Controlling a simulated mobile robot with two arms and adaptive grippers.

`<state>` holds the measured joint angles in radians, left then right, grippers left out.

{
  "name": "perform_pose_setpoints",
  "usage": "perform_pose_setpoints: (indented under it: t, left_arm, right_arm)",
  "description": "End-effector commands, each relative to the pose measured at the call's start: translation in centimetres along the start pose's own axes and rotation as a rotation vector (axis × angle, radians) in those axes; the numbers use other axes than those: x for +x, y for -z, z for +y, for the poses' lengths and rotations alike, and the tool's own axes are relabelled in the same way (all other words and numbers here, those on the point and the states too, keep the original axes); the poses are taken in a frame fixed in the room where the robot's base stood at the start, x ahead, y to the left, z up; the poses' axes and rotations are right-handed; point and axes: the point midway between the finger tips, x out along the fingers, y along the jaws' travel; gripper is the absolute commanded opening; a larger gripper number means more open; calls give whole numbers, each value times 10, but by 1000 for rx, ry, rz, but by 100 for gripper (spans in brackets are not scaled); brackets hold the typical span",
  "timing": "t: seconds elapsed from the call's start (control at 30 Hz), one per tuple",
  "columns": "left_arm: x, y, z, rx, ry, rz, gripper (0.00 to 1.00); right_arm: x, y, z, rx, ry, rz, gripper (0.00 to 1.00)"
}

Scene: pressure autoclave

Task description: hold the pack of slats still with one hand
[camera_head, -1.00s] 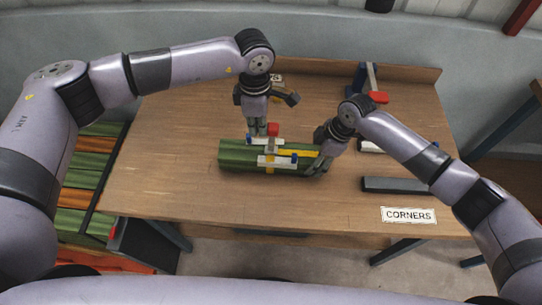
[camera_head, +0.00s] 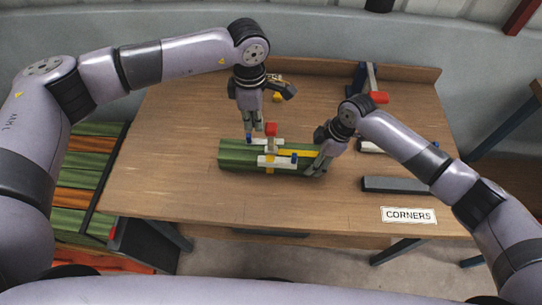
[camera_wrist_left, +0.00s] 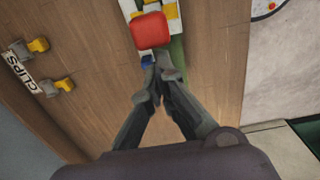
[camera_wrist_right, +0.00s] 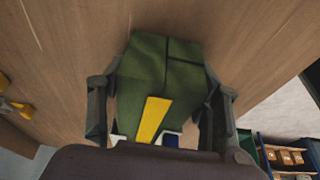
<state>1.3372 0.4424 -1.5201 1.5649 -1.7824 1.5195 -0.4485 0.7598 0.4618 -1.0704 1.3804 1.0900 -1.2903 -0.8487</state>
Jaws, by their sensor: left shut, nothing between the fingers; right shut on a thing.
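The green pack of slats (camera_head: 238,157) lies on the wooden table. White corner pieces (camera_head: 272,162), a yellow strap (camera_head: 298,153) and a red-topped tool (camera_head: 271,130) sit on it. My right gripper (camera_head: 322,167) is shut on the pack's right end, with a finger on each side in the right wrist view (camera_wrist_right: 160,105). My left gripper (camera_head: 257,132) is shut and empty, just above and behind the pack. In the left wrist view its closed fingertips (camera_wrist_left: 158,70) are beside a blue piece (camera_wrist_left: 147,61) and the red block (camera_wrist_left: 150,31).
A CLIPS label and yellow-grey clips (camera_wrist_left: 58,87) lie behind the pack. A dark grey bar (camera_head: 394,185) and the CORNERS label (camera_head: 408,215) are at the right. A stand with a red part (camera_head: 377,97) is at the back right. The table's left side is clear.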

Motion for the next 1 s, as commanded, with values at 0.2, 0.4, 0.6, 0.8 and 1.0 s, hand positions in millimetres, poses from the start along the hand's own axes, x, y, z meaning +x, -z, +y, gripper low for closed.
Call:
perform_pose_setpoints:
  t: [0.2,0.4,0.6,0.8,1.0]
  left_arm:
    - [-23,3,0,0,-1,0,0]
    - [-43,5,0,0,-1,-1,0]
    - [-59,8,0,-1,1,0,0]
    - [-62,8,0,-1,1,0,0]
    - [-62,8,0,0,1,0,0]
  right_arm:
    - [0,0,0,1,0,0,25]
    - [0,0,0,1,0,0,25]
    - [0,0,0,1,0,0,25]
    - [0,0,0,1,0,0,25]
    - [0,0,0,1,0,0,25]
